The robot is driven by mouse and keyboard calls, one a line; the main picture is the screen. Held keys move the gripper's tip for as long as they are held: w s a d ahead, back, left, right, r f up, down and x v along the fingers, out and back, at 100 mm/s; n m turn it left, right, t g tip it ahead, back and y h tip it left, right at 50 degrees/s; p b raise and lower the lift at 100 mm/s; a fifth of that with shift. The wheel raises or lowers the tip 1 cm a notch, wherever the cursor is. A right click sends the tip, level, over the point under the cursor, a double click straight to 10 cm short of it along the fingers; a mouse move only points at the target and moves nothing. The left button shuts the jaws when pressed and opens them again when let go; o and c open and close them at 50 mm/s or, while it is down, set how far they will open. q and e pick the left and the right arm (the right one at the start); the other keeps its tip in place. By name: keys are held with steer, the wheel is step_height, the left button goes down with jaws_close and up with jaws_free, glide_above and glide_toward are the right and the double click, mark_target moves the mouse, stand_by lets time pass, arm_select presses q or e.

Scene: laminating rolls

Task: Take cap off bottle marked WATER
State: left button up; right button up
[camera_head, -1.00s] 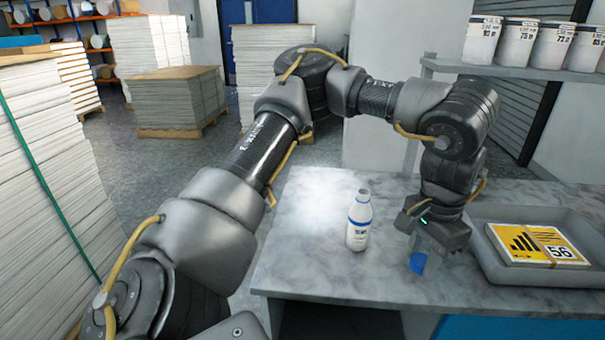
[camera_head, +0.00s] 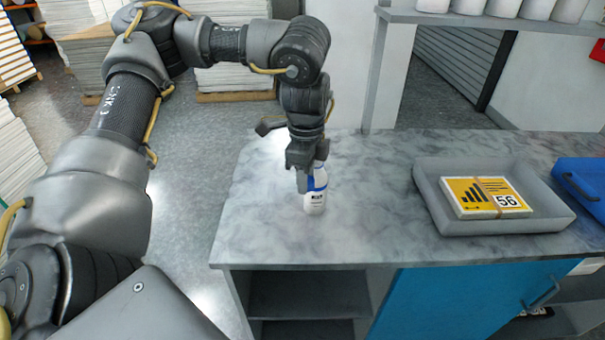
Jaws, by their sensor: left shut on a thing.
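The bottle (camera_head: 316,201) is white with blue bands and a small dark label too small to read. It stands upright on the grey marbled counter. My left gripper (camera_head: 308,177) points down at its upper part, with a grey finger along the bottle's left side. The gripper is shut on the bottle's upper part; whether on the cap or just below it I cannot tell. The gripper partly hides the bottle's top. My right gripper is not in view.
A grey tray (camera_head: 428,197) with a banded yellow-and-white stack (camera_head: 487,196) sits to the right. A blue tray (camera_head: 577,183) is at the right edge. A shelf (camera_head: 440,18) with white containers is above. The counter (camera_head: 265,235) is clear around the bottle.

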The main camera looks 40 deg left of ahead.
arm_select(q)
steer(key=s+a+m+p, duration=0.3)
steer(key=a+m, duration=0.6)
steer(key=m, duration=0.5)
glide_above(293, 184)
steer(key=s, duration=0.1)
step_height(293, 184, down, 9)
steer(key=shift+s+d+r, duration=0.1)
steer(key=shift+w+f, duration=0.5)
steer(key=shift+f, duration=0.2)
step_height(293, 184, down, 3)
steer(key=shift+w+f+p, duration=0.1)
steer(key=shift+p, duration=0.45)
